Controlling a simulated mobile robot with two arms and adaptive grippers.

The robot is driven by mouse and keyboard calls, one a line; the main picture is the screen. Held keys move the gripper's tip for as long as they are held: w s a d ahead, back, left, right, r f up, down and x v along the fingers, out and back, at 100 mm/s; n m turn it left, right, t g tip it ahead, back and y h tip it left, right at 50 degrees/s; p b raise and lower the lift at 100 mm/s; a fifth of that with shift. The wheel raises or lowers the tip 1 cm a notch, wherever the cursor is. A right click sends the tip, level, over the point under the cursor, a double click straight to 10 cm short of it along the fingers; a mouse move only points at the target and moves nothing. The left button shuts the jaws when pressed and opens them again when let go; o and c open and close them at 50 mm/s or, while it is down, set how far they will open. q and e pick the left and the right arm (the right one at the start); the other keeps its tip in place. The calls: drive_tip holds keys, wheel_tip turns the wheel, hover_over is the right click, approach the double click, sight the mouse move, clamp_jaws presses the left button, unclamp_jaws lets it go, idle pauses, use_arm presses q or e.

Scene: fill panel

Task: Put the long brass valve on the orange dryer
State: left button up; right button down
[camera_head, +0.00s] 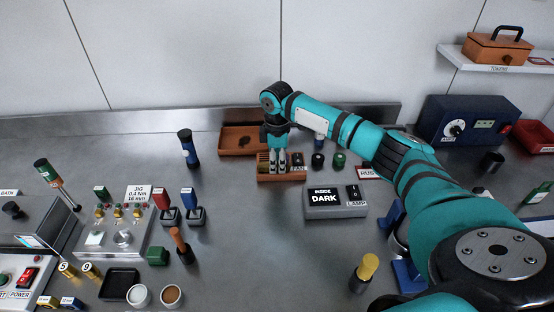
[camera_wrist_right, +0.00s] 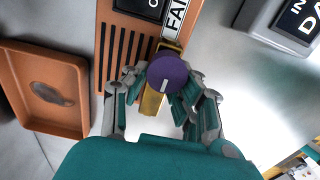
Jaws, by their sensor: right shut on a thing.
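The orange dryer (camera_head: 267,178) stands on the bench under my right gripper; in the right wrist view its slotted top (camera_wrist_right: 120,62) is at the upper left. My right gripper (camera_head: 279,166) points down over the dryer, left of its FAN label. In the right wrist view the gripper (camera_wrist_right: 167,82) is shut on the long brass valve (camera_wrist_right: 152,104), which has a round purple knob (camera_wrist_right: 168,70) with a white mark. The valve lies along the dryer's edge in that view. I cannot tell whether it touches the dryer. My left gripper is not in view.
An orange tray (camera_head: 232,138) with a dark patch lies behind the dryer. The grey INSIDE DARK lamp box (camera_head: 335,210) is to the right front.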

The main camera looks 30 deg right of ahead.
drive_tip(key=c, duration=1.1)
unclamp_jaws()
drive_tip(key=shift+f, duration=0.15)
wheel_tip(320, 180, up, 12)
drive_tip(key=b, duration=0.2)
drive_tip(key=shift+r+b, duration=0.2)
drive_tip(key=shift+b, duration=0.1)
